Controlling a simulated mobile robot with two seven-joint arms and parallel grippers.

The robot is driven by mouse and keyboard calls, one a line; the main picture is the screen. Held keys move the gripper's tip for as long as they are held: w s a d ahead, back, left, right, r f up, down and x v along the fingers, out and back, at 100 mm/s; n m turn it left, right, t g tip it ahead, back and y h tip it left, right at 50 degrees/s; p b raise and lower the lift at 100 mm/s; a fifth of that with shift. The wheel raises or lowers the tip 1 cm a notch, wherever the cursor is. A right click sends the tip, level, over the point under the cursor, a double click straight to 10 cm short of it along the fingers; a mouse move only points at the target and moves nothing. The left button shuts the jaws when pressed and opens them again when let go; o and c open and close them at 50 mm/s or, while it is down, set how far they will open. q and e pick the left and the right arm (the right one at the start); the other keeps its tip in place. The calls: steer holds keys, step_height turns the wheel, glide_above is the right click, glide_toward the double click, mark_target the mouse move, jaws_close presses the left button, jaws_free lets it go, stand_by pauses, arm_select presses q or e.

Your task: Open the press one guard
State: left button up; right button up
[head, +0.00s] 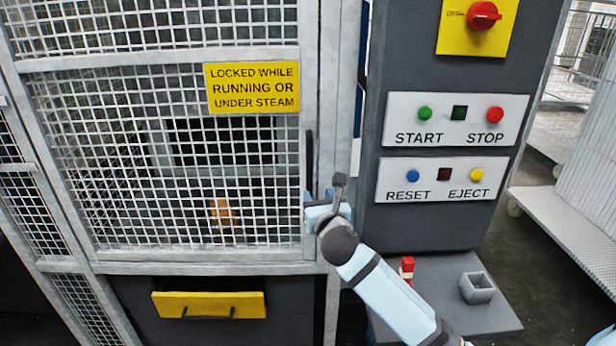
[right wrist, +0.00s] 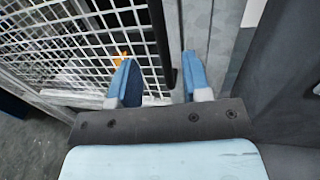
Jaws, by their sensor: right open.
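The press guard (head: 170,260) is a grey-framed wire mesh door and it looks closed. It carries a yellow sign (head: 252,88) reading "LOCKED WHILE RUNNING OR UNDER STEAM". A dark vertical handle (head: 309,160) runs along its right edge; the handle also shows in the right wrist view (right wrist: 160,38). My right gripper (head: 316,208) is at the handle's lower end. In the right wrist view the blue fingers of my right gripper (right wrist: 158,68) are apart, with the handle appearing between them. Whether they touch it cannot be told. My left gripper is out of view.
The control panel (head: 400,225) right of the guard has START, STOP, RESET and EJECT buttons and a red rotary switch (head: 483,15). A grey shelf (head: 460,318) below holds a red item (head: 407,268) and a small grey cup (head: 478,290). A yellow drawer (head: 208,304) sits below the guard.

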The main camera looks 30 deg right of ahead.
mark_target(311, 181)
steer(key=x, duration=1.1)
steer(key=shift+f+p, duration=0.1)
steer(key=shift+p, duration=0.3)
jaws_close()
